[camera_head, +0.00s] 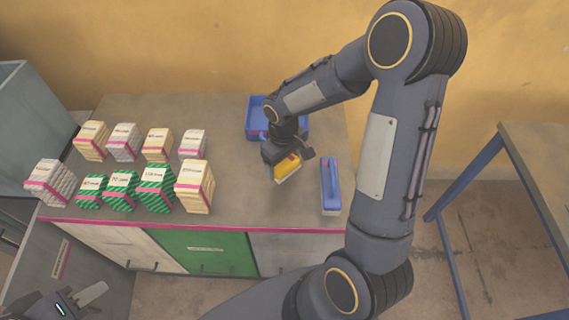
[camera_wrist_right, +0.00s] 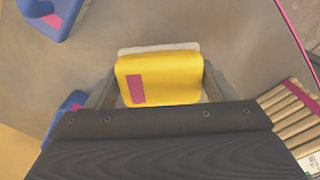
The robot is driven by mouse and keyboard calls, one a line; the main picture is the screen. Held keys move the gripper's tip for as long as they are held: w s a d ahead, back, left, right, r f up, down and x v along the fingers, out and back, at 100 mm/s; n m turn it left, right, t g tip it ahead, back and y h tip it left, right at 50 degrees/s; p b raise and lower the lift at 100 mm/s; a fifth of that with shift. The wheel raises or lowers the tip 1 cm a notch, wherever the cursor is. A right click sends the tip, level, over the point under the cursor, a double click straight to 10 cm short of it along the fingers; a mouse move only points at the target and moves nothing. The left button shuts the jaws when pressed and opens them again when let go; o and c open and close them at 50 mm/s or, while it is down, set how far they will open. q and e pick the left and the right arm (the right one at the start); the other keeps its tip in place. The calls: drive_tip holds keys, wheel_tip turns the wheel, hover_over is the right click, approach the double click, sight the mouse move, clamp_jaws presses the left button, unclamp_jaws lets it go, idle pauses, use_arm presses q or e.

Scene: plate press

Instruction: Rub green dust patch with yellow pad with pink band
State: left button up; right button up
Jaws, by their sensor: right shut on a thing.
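The yellow pad with the pink band (camera_head: 287,170) is held over the grey bench top in my right gripper (camera_head: 287,156). In the right wrist view the pad (camera_wrist_right: 178,76) sits between the two fingers, with a pink mark on its face and a pale layer along its far edge. I cannot tell whether its underside touches the bench. No green dust patch can be made out in either view; the gripper and pad hide part of the bench. My left gripper (camera_head: 76,301) is at the lower left corner, partly cut off, and its opening is unclear.
Several banded stacks, cream, grey and green-striped (camera_head: 155,188), stand on the left of the bench (camera_head: 240,205). A blue tray (camera_head: 254,121) lies behind the pad. A blue block with a handle (camera_head: 331,188) stands to its right. The front middle of the bench is clear.

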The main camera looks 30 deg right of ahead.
drive_tip(key=shift+r+p, duration=0.9)
drive_tip(key=shift+r, duration=0.7)
